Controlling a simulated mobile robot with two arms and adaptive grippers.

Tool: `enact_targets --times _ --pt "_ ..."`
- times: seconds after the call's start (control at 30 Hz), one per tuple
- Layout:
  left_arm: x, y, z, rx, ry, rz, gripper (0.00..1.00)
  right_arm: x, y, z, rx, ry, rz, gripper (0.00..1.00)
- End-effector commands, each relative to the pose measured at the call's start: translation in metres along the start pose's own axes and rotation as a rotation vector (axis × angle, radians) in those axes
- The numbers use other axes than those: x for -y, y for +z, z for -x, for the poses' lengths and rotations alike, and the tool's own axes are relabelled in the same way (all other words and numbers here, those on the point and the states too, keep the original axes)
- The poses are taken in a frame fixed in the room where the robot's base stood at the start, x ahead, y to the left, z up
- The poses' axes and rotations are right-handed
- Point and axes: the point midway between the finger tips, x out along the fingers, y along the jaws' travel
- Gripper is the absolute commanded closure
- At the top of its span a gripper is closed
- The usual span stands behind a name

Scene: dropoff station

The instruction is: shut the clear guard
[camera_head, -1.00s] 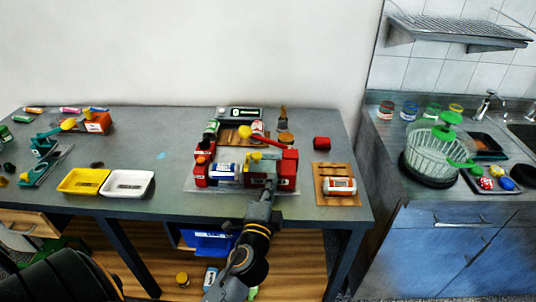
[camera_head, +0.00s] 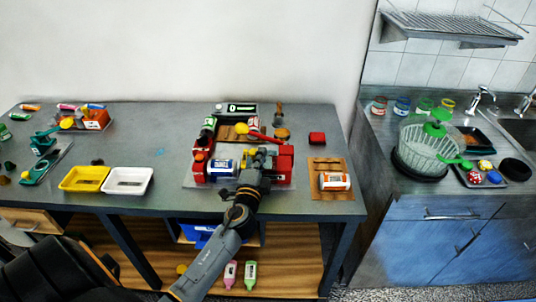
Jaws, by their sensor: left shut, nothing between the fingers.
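The red machine (camera_head: 199,171) stands on a pale base sheet in the middle of the grey table, with red blocks at its left and right ends. A red lever with a yellow knob (camera_head: 241,128) slants across its back. A blue-and-white labelled can (camera_head: 221,166) lies between the end blocks. The clear guard cannot be made out, so its position is unclear. My left gripper (camera_head: 262,154) is shut and empty, over the machine's right half beside the right red block; it hides part of the machine. My right gripper is not in view.
A wooden board (camera_head: 320,188) with an orange-and-white can (camera_head: 335,181) lies right of the machine, a red block (camera_head: 317,138) behind it. Yellow (camera_head: 68,188) and white (camera_head: 111,190) trays lie to the left. The table between trays and machine is mostly free.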

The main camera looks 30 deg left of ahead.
Motion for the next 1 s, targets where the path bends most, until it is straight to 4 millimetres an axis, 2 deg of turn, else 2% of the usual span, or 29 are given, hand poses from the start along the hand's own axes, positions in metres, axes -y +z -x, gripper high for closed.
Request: enact_targets --times 0.37,0.47,0.7,0.8,1.0 --pt "0.000 0.004 0.001 0.001 0.000 -0.001 1.00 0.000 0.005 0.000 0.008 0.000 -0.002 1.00" --pt "0.002 0.019 0.004 0.003 0.001 -0.003 1.00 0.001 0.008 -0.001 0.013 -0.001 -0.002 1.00" --pt "0.012 0.082 0.015 0.003 0.002 -0.004 1.00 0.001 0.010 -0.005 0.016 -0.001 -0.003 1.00" --pt "0.016 0.102 0.019 0.003 0.001 -0.003 1.00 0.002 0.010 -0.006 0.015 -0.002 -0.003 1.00" --pt "0.021 0.118 0.022 0.002 -0.001 -0.001 1.00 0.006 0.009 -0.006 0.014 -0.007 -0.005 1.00"
